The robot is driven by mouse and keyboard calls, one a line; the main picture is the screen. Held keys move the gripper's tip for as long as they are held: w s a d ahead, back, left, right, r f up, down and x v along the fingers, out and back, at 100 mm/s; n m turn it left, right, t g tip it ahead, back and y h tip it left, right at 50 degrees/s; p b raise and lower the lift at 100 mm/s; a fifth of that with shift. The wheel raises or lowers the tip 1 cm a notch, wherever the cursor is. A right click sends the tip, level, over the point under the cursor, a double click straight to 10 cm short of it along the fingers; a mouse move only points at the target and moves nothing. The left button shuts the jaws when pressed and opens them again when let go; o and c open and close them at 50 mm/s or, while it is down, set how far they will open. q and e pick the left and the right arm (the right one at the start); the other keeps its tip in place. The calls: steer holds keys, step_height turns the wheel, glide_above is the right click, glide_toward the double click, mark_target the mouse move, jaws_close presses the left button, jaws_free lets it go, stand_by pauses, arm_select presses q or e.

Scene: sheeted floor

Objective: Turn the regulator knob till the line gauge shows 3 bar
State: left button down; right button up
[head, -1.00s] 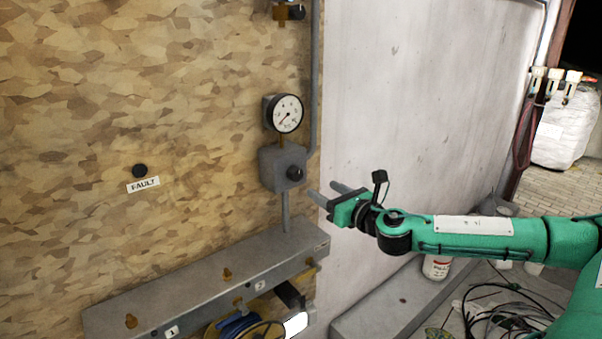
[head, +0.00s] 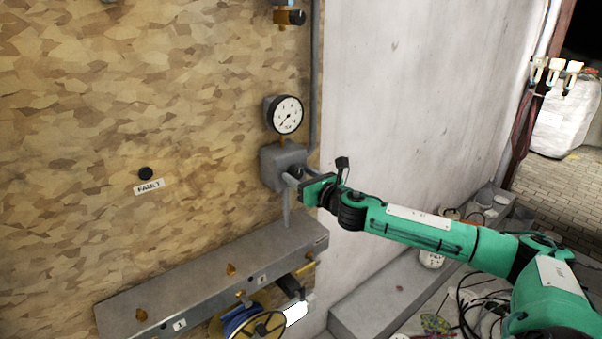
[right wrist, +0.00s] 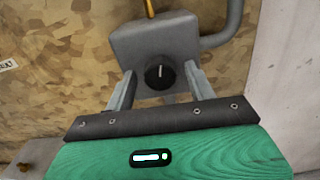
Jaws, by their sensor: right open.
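The regulator is a grey box (head: 270,162) on the board wall, with a black knob (right wrist: 159,75) on its front. The knob's white line stands about upright in the right wrist view. The round line gauge (head: 287,115) has a white face and sits above the box. Its dark needle points to the lower left; the scale is too small to read. My right gripper (head: 296,176) is at the box's front. In the right wrist view its open fingers (right wrist: 160,88) stand on either side of the knob, with gaps visible. My left gripper is not in view.
A grey ledge (head: 215,280) with brass valves runs below the regulator. A hose reel (head: 245,318) hangs under it. A grey pipe (head: 316,90) runs down beside the gauge. A FAULT label (head: 149,187) and black button (head: 145,173) are at left.

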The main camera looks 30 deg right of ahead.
steer(key=c, duration=1)
steer(key=shift+o, duration=0.2)
steer(key=shift+m, duration=1.3)
steer(key=m, duration=0.4)
steer(key=shift+m, duration=0.3)
steer(key=m, duration=0.6)
steer(key=shift+d, duration=0.1)
steer(key=shift+f+m, duration=0.1)
steer(key=shift+m, duration=0.3)
